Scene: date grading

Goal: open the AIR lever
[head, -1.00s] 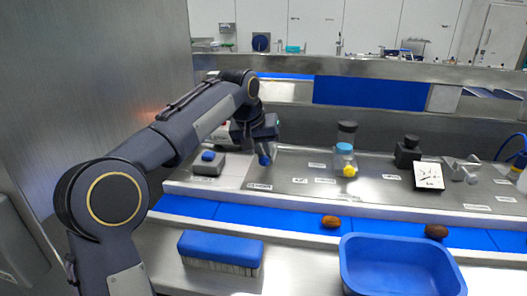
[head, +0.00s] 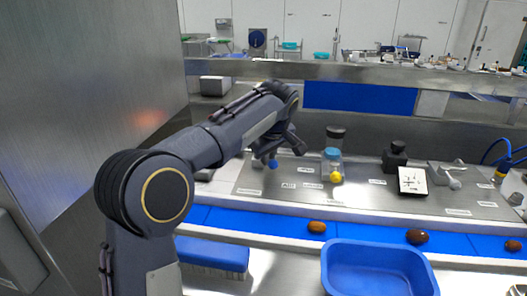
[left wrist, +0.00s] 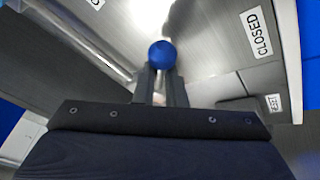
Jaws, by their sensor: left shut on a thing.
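The AIR lever's round blue knob (head: 272,164) shows just under my left gripper (head: 268,154), above the steel panel (head: 250,178). In the left wrist view the blue knob (left wrist: 162,54) sits at the tips of my left gripper's fingers (left wrist: 160,80), which are shut on the lever. The lever's stem is mostly hidden by the fingers. A CLOSED label (left wrist: 257,32) lies to the right of the knob in that view, clear of it. An AIR label (head: 288,185) lies on the panel near the knob. My right gripper is not in view.

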